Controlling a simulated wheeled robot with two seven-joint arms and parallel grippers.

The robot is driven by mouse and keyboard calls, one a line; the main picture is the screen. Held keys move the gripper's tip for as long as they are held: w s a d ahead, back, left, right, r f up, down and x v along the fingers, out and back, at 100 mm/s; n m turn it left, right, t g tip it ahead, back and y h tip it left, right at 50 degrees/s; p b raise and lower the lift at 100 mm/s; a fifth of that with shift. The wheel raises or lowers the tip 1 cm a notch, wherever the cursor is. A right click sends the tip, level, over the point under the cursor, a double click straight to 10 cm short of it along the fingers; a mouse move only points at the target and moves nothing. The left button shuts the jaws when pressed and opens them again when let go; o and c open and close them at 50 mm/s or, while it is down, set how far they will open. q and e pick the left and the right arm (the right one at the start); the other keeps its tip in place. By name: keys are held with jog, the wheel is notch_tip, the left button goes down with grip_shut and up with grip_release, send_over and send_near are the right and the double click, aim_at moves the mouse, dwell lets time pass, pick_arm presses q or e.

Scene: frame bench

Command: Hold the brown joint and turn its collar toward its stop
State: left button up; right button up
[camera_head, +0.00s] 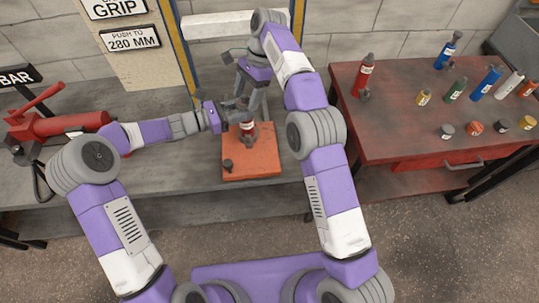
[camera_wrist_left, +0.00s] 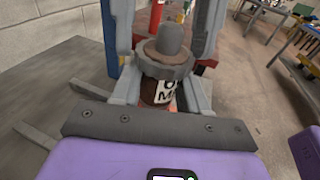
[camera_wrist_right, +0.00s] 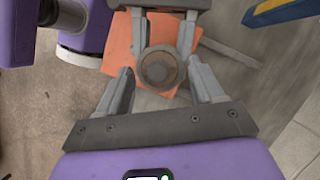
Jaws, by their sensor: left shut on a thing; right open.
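The brown joint (camera_head: 248,131) stands upright on an orange base plate (camera_head: 250,168). In the left wrist view its brown body (camera_wrist_left: 150,92) carries a partly hidden white label, below a grey notched collar (camera_wrist_left: 163,66) and a rounded grey top. My left gripper (camera_head: 232,117) comes in from the left and is shut on the joint's body. My right gripper (camera_wrist_right: 161,70) comes down from above, open. Its fingers straddle the collar and top, with gaps on both sides in the right wrist view. The collar's stop cannot be made out.
A small dark knob (camera_head: 228,166) sits on the plate's front left. A red tool (camera_head: 60,125) lies at the bench's left. The right table (camera_head: 400,130) holds a red bottle (camera_head: 364,75), several other bottles and small jars. The bench (camera_head: 190,180) beside the plate is clear.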

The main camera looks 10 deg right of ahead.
jog(key=shift+m, duration=0.3)
jog(key=m, duration=0.1)
jog(key=m+t, duration=0.1)
jog(key=m, duration=0.1)
jog(key=m+t, duration=0.1)
jog(key=m, duration=0.1)
jog(key=shift+s+y, duration=0.3)
jog(key=shift+s, duration=0.05)
jog(key=m+t, duration=0.1)
jog(key=m, duration=0.3)
jog(key=m+t, duration=0.1)
jog(key=m, duration=0.1)
jog(key=shift+s+a+m+t, duration=0.1)
jog(key=shift+s+m+t, duration=0.2)
jog(key=shift+m, duration=0.1)
jog(key=v, duration=1.2)
jog(key=s+f+n+g, duration=0.3)
jog(key=s+f, duration=0.3)
jog(key=f, duration=0.4)
jog(key=s+d+f+n+g, duration=0.1)
jog(key=s+f+n+g, duration=0.1)
jog(key=s+f, duration=0.5)
jog(key=s+f+n+g, duration=0.3)
jog(key=s+f+n, duration=0.2)
jog(key=f, duration=0.9)
jog(key=shift+s+d+g, duration=0.3)
jog(key=shift+s+d, duration=0.1)
jog(key=shift+s, duration=0.45)
